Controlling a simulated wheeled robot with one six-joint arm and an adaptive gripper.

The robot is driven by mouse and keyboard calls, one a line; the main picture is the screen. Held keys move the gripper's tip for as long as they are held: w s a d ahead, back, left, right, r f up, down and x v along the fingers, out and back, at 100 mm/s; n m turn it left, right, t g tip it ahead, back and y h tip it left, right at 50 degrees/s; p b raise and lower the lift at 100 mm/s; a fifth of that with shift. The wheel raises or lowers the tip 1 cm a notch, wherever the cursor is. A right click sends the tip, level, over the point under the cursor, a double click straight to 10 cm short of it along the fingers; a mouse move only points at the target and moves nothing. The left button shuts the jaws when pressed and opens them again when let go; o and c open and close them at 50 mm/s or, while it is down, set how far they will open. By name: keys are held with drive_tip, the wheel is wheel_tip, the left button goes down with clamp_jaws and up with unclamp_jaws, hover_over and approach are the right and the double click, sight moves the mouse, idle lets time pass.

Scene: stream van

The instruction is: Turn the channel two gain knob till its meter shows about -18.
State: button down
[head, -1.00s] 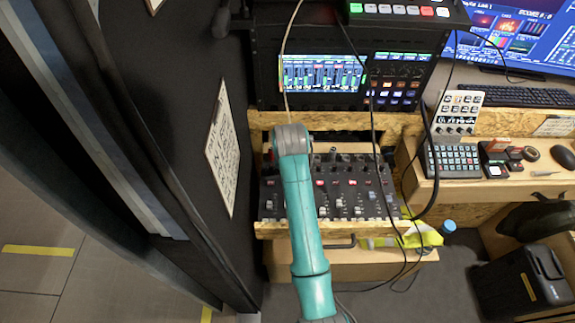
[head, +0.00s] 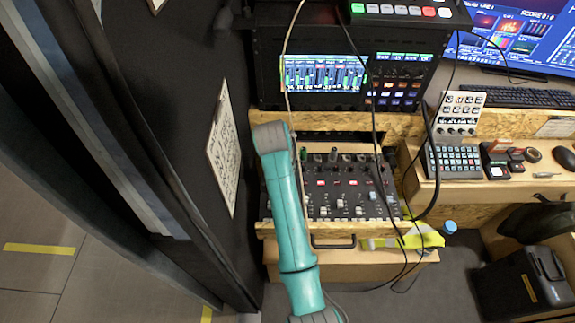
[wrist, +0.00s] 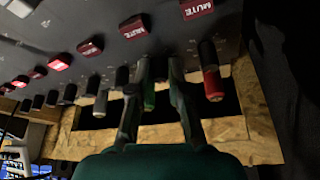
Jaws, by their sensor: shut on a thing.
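The mixer (head: 352,190) stands on the wooden shelf, with a row of knobs along its far edge. In the wrist view my gripper (wrist: 163,85) is shut on a green-capped knob (wrist: 149,98), which shows between its fingers. A red-capped knob (wrist: 212,84) stands just right of the fingers, and a dark grey knob (wrist: 101,103) stands to their left. The meter screen (head: 323,75) above shows several green bars with figures too small to read surely.
Red-lit mute buttons (wrist: 134,25) run beside the knobs. Cables (head: 374,120) hang in front of the screen and mixer. A dark wall panel with a paper sheet (head: 222,145) stands close on the left. A desk with a keypad (head: 455,161) is at the right.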

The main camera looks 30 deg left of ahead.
drive_tip(key=c, duration=1.1)
unclamp_jaws()
drive_tip(key=v, duration=1.2)
drive_tip(key=shift+w, duration=0.1)
